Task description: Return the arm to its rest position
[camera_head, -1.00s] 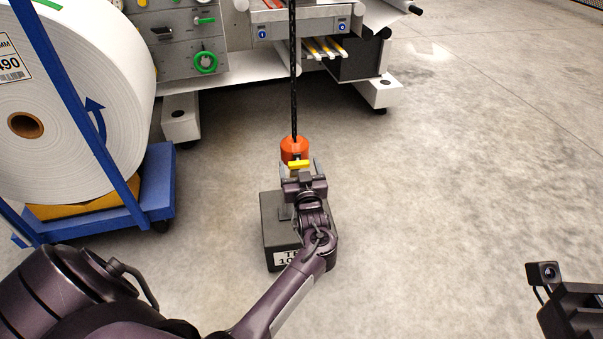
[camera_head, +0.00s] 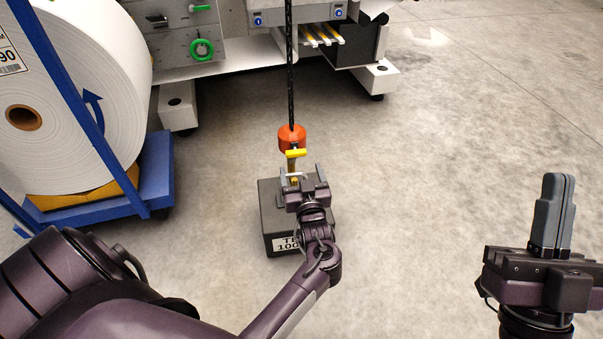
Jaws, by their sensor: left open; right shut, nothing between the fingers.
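My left gripper (camera_head: 298,176) is open just below the orange hoist block (camera_head: 291,137) and its yellow latch (camera_head: 295,153). The block hangs on a black chain (camera_head: 290,70). A dark test weight (camera_head: 270,225) with a white label (camera_head: 287,244) stands on the floor under my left gripper, which hides part of its top. Whether the hook is in the weight's ring is hidden. My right gripper (camera_head: 555,200) is at the right edge of the view, pointing up, its grey fingers shut together and empty, well apart from the weight.
A large white paper roll (camera_head: 70,100) sits on a blue cart (camera_head: 155,180) with a slanted blue bar at the left. A machine with grey panels and white feet (camera_head: 376,79) stands at the back. The concrete floor (camera_head: 450,150) on the right is clear.

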